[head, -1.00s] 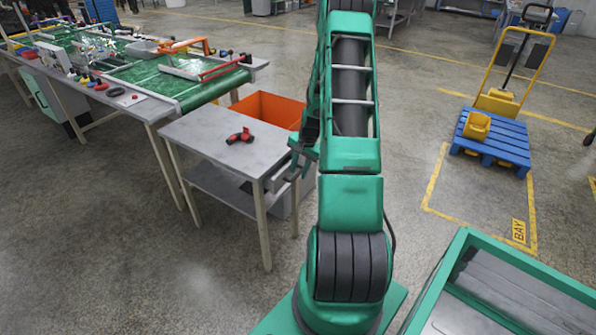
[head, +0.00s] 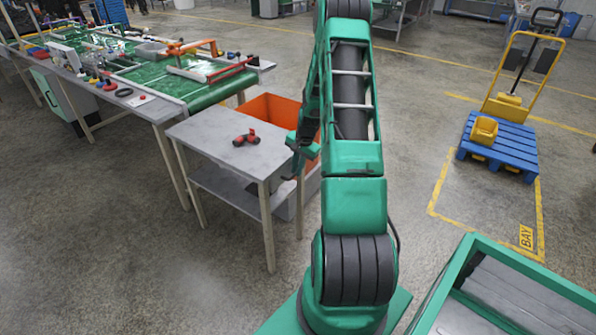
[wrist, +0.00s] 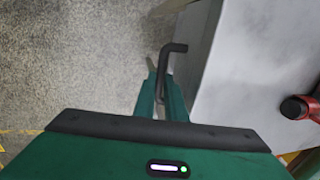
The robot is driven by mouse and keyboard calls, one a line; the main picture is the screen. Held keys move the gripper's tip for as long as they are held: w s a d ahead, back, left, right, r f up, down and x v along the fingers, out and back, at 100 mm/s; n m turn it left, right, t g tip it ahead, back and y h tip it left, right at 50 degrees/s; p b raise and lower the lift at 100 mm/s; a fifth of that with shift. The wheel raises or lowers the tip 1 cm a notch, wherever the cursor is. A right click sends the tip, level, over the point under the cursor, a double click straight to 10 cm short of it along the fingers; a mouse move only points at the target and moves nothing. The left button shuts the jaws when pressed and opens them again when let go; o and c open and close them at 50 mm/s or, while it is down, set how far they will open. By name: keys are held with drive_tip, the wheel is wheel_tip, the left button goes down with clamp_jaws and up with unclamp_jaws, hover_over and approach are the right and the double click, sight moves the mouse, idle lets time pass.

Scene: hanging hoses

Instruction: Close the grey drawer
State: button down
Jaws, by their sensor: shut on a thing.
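The grey drawer is in the small grey table (head: 215,135), at the end facing my arm. In the wrist view its front (wrist: 190,55) shows as a narrow grey face beside the table top, close against it. A black bar handle (wrist: 176,47) stands out from that face. My gripper (wrist: 161,92) is shut on the handle, which passes between its two green fingers. In the head view my gripper (head: 297,168) is at the right end of the table, and my arm hides part of the drawer front.
A red tool (head: 245,138) lies on the table top. An orange bin (head: 270,108) stands behind the table. A long bench with a green belt (head: 215,92) is at the left. A blue pallet (head: 497,150) is at the right. The floor in front is clear.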

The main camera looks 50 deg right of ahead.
drive_tip(key=c, duration=1.8)
unclamp_jaws()
drive_tip(key=shift+w+a, duration=0.1)
drive_tip(key=shift+w, duration=0.25)
drive_tip(key=shift+r, duration=0.1)
drive_tip(key=r, duration=0.3)
drive_tip(key=s+r, duration=0.1)
drive_tip(key=r, duration=0.3)
drive_tip(key=s+r, duration=0.1)
drive_tip(key=r, duration=0.2)
drive_tip(key=shift+s+d+r, duration=0.15)
drive_tip(key=shift+d, duration=0.05)
